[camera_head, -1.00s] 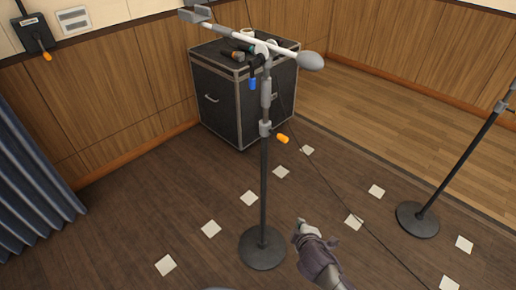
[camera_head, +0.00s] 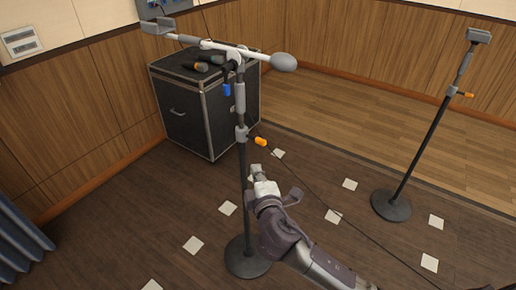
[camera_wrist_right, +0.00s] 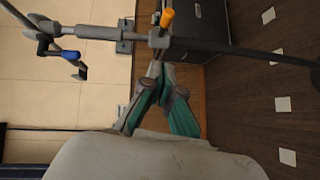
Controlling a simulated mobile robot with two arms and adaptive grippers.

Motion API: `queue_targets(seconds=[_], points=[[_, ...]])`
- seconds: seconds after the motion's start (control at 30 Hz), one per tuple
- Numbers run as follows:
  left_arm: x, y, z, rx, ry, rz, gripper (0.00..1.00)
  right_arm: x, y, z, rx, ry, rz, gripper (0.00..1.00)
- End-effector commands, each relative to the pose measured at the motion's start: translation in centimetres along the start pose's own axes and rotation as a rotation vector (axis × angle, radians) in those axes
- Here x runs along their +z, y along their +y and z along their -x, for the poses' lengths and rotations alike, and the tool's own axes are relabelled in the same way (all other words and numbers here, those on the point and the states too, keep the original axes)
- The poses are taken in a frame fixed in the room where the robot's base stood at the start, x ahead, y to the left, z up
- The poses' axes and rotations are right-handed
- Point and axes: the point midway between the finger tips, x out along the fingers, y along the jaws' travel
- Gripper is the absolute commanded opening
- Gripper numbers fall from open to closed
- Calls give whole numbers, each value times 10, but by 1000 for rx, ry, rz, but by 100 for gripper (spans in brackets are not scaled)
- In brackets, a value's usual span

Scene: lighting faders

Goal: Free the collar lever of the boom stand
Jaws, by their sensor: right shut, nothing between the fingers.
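The boom stand (camera_head: 243,185) stands upright on a round base in the head view, with a light boom and grey counterweight across its top. Its collar (camera_head: 241,134) carries an orange-tipped lever (camera_head: 261,141) pointing right. In the right wrist view the stand lies sideways, with the collar (camera_wrist_right: 158,38) and orange lever (camera_wrist_right: 167,18) beyond the fingertips. My right gripper (camera_head: 256,170) is shut and empty, just below the lever in the head view. Its fingers (camera_wrist_right: 158,74) meet close to the collar; whether they touch it I cannot tell. My left gripper is out of view.
A blue-tipped lever (camera_head: 227,89) hangs near the boom joint. A black case (camera_head: 190,115) with microphones on top stands behind the stand. A second stand (camera_head: 420,150) is at right. A cable crosses the floor among several white floor squares (camera_head: 332,216).

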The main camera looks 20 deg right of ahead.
Motion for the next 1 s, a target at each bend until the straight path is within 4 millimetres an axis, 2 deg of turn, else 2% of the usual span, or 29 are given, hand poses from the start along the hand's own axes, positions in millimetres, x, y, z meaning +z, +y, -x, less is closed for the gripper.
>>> queue_targets(seconds=[0.43, 0.5, 0.7, 1.0], points=[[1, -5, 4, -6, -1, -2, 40, 0, 1, -91, 0, -2, 1, 0], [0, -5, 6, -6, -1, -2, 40, 9, 1, -100, -1, -3, 3, 0], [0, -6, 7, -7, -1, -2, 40, 24, 0, -115, -1, -1, 2, 0], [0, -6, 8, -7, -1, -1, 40, 29, 0, -118, -1, 0, -1, 0]])
